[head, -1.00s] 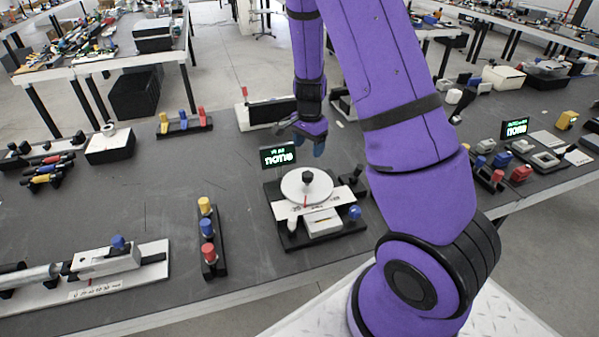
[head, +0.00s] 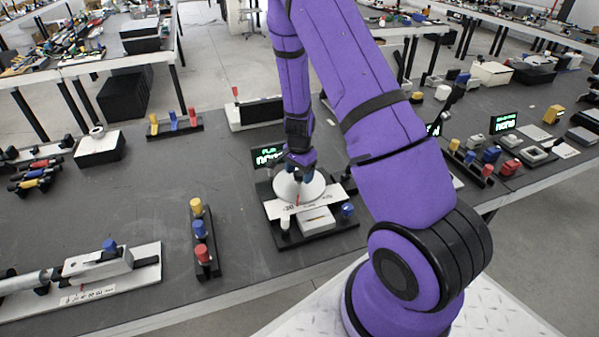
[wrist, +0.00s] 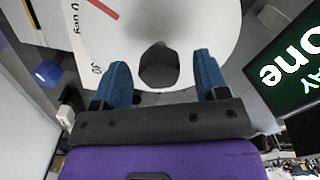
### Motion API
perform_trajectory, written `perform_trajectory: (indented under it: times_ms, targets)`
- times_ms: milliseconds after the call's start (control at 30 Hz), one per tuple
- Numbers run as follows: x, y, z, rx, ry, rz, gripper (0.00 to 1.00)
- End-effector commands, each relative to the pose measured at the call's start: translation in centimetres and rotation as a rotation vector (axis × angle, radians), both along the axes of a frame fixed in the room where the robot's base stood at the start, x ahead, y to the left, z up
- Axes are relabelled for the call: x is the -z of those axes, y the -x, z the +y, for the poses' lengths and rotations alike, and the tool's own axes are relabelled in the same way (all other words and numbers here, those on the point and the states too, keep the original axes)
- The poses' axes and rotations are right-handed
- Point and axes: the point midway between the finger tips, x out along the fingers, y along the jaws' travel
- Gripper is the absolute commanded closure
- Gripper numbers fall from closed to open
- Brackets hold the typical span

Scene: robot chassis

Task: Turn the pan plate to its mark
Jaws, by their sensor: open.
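The pan plate (head: 290,187) is a white round disc on a black-based device on the table. A dark knob (wrist: 158,66) rises from the plate. My gripper (wrist: 160,75) is open, with one blue finger on each side of the knob and gaps showing. In the head view my gripper (head: 301,170) is over the plate and hides the knob. The red pointer line (head: 297,198) points toward the front scale (head: 312,208).
A blue knob (head: 347,210) and a white peg (head: 284,223) are on the device's front. A rack of coloured pegs (head: 203,238) stands left, with bare table (head: 150,205) beyond.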

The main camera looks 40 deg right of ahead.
Motion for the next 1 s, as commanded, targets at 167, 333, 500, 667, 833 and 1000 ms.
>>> perform_trajectory:
  times_ms: [167,333,500,667,833,1000]
  targets:
    - [0.02,-0.01,-0.02,0.0,0.0,0.0,0.33]
    - [0.01,0.0,-0.02,0.0,0.0,0.0,0.63]
    - [0.0,-0.01,-0.03,0.0,0.0,0.0,1.0]
    - [-0.01,0.0,-0.09,-0.063,0.0,0.0,1.0]
    - [0.0,0.0,-0.1,-0.275,0.0,0.0,1.0]
    - [0.0,0.0,-0.07,-0.406,0.0,0.0,1.0]
